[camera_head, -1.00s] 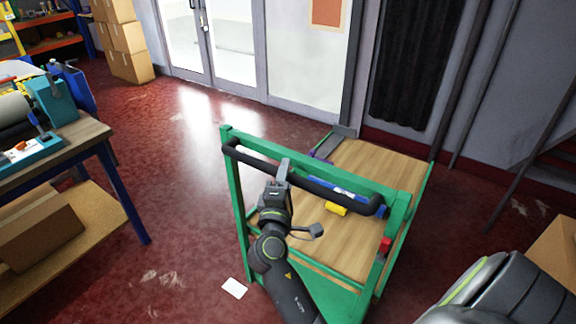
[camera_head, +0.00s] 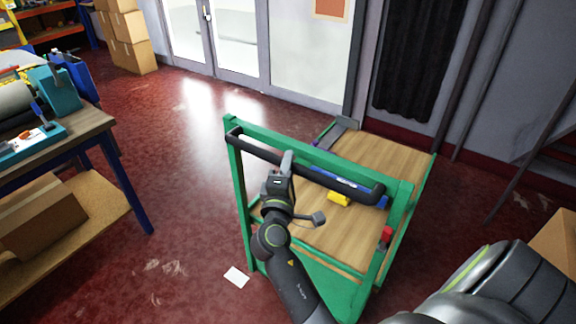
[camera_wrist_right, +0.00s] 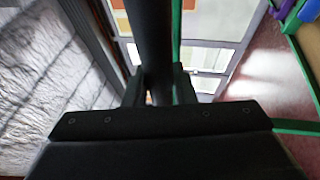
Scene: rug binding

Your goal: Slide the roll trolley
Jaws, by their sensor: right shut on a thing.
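The roll trolley (camera_head: 236,185) is a green frame with a wooden deck (camera_head: 370,155) and a black push handle (camera_head: 335,182) across its near end. It stands on the dark red floor right of centre. My right gripper (camera_head: 287,160) is shut on the left part of the handle. In the right wrist view the black handle bar (camera_wrist_right: 150,45) passes between the fingers of my right gripper (camera_wrist_right: 158,88). A blue item (camera_head: 370,197), a yellow item (camera_head: 339,198) and a red item (camera_head: 386,236) show by the near end. My left gripper is not in view.
A workbench (camera_head: 75,135) with a machine stands at the left, a box on its lower shelf. Stacked cartons (camera_head: 122,40) and glass doors (camera_head: 235,40) are at the back. A dark curtain (camera_head: 415,60) hangs behind the trolley. A white sheet (camera_head: 236,277) lies on the floor.

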